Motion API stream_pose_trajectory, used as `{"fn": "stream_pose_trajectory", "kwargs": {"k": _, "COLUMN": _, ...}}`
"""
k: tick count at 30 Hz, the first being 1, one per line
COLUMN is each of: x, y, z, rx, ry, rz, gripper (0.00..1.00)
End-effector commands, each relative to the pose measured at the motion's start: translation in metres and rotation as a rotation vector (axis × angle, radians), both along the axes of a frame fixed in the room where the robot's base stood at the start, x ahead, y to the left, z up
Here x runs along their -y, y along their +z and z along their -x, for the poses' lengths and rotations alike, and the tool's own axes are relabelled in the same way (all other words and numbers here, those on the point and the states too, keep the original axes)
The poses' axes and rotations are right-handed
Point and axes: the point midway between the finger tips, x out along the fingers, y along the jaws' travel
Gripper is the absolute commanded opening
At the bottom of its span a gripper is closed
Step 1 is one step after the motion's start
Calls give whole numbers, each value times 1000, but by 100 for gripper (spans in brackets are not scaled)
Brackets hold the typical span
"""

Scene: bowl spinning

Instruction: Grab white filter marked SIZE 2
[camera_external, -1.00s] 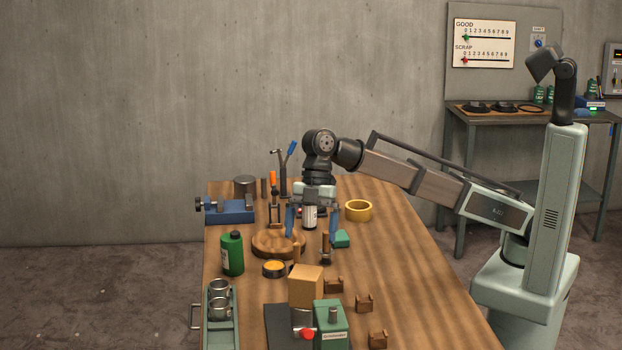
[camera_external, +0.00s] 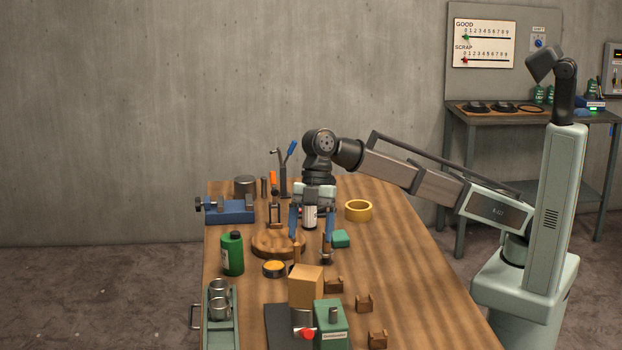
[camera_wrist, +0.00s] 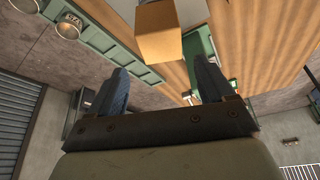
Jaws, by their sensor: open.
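A small white cylinder (camera_external: 310,217) with a dark marking stands upright near the middle of the table in the external view. It looks like the white filter, but the marking is too small to read. My gripper (camera_external: 310,235) points down over it, with one blue finger on each side. The jaws are open, and narrow gaps seem to show between the fingers and the cylinder. In the wrist view my gripper's two blue fingers (camera_wrist: 162,82) are apart. No white filter can be made out between them there.
A round wooden block (camera_external: 268,252) is close to the left finger. A green block (camera_external: 341,239) and yellow tape ring (camera_external: 358,207) lie to the right. A green bottle (camera_external: 232,256), blue vise (camera_external: 232,213) and orange-tan box (camera_external: 306,285) stand around. The table's right side is mostly clear.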

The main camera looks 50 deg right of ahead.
Motion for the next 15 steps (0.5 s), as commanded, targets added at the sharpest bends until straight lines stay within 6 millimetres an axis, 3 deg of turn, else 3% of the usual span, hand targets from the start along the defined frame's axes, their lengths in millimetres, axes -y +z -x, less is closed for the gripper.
{"fn": "stream_pose_trajectory", "kwargs": {"k": 5, "x": 8, "y": 0, "z": -16, "rx": 0, "ry": -24, "rz": 0, "gripper": 82}}
{"fn": "stream_pose_trajectory", "kwargs": {"k": 11, "x": 47, "y": -1, "z": -81, "rx": -1, "ry": -122, "rz": 2, "gripper": 82}}
{"fn": "stream_pose_trajectory", "kwargs": {"k": 15, "x": 87, "y": -5, "z": -133, "rx": -3, "ry": -207, "rz": 3, "gripper": 82}}
